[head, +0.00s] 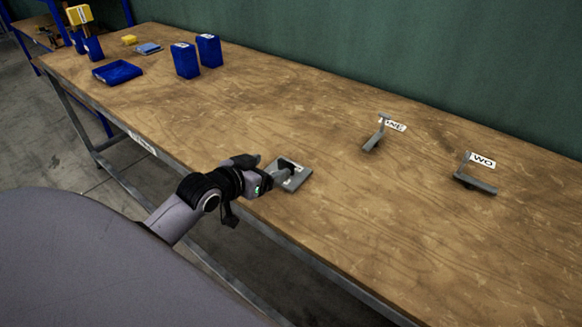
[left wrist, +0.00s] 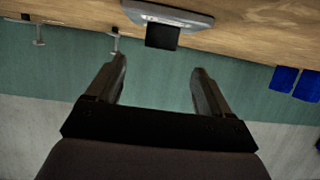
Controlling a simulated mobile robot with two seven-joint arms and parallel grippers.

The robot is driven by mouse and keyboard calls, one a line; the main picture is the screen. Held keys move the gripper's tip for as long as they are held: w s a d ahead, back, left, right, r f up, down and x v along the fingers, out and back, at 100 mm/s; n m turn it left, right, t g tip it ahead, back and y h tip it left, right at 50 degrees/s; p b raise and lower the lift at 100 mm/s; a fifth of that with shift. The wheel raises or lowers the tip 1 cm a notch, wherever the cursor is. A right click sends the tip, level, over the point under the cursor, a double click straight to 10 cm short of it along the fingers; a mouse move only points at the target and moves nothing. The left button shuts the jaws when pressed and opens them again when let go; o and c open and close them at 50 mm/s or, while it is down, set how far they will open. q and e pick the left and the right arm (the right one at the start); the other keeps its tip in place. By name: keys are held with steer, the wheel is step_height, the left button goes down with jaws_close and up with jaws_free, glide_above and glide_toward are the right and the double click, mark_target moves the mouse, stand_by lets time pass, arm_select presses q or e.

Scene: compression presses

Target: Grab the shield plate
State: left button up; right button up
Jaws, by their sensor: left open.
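The shield plate, seemingly the flat grey plate (head: 298,182), lies on the wooden table near its front edge. It also shows at the top of the left wrist view (left wrist: 190,18), with a black block (left wrist: 162,37) on it. My left gripper (head: 283,173) reaches in over the plate and hides part of it. In the left wrist view its two fingers (left wrist: 158,68) are wide apart with nothing between them. The black block lies just beyond the fingertips, roughly centred on the gap. My right gripper is in neither view.
Two grey metal stands with white labels, one left (head: 376,134) and one right (head: 474,182), stand farther back on the wooden table (head: 330,240). Blue boxes (head: 186,60) and a flat blue box (head: 117,72) are at the far left. Table around the plate is clear.

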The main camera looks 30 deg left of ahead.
mark_target(285, 162)
arm_select(q)
steer(key=shift+f+x, duration=0.15)
steer(key=shift+x, duration=1.35)
steer(key=shift+f+x, duration=0.2)
steer(key=shift+x, duration=1.3)
steer(key=shift+s, duration=0.15)
steer(key=c, duration=1.3)
steer(key=shift+c, duration=0.5)
steer(key=shift+r, duration=0.2)
